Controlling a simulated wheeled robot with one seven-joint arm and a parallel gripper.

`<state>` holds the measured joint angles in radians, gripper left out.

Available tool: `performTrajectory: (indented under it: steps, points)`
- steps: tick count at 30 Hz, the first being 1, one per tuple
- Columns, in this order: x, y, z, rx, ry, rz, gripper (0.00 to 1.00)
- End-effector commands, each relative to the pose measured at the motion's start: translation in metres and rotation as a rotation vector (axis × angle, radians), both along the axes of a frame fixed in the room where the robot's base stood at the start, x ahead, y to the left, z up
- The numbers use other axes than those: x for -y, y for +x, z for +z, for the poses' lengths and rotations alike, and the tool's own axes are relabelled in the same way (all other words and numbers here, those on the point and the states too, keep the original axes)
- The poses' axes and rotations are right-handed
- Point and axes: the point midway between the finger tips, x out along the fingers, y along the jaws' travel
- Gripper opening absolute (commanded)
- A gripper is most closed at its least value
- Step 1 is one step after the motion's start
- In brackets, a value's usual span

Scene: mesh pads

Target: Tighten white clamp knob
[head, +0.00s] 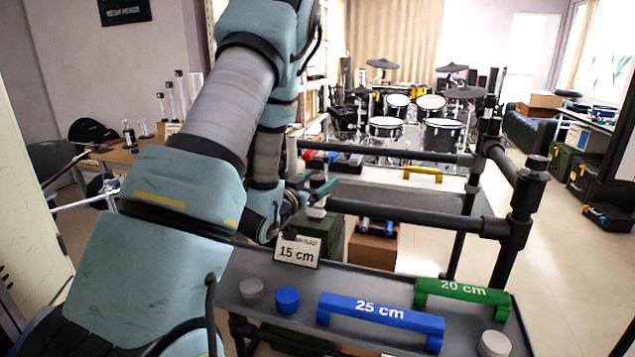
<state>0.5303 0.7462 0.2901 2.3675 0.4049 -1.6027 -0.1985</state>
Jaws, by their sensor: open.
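My gripper (318,194) is small and partly hidden behind my wrist, above the back of the near grey shelf, close behind the "15 cm" sign. It is open, and I see nothing held in it. I cannot tell for sure which thing is the white clamp knob. A pale round knob-like piece (494,343) stands at the shelf's front right, well apart from my gripper. A small white upright piece (291,156) shows beside my forearm, farther back. No clamp shows clearly.
The near shelf (390,292) holds a grey round piece (251,291), a blue round piece (287,301), a blue "25 cm" handle (380,313), a green "20 cm" handle (462,292) and the "15 cm" sign (296,250). Black rails (415,217) stand behind and right.

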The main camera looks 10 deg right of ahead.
Motion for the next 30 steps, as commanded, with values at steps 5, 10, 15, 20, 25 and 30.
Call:
performTrajectory:
  steps: [5,10,15,20,25,30]
  points:
    - [-0.001,-0.001,0.000,0.001,-0.001,0.000,0.81]
    - [-0.012,-0.013,-0.002,-0.001,0.001,0.001,0.81]
    - [-0.034,-0.036,-0.003,-0.001,0.000,0.004,0.81]
    - [-0.048,-0.053,0.004,-0.005,0.003,0.002,0.81]
    - [-0.058,-0.064,0.006,-0.004,0.004,-0.001,0.81]
    - [-0.065,-0.071,0.005,-0.003,0.004,-0.002,0.81]
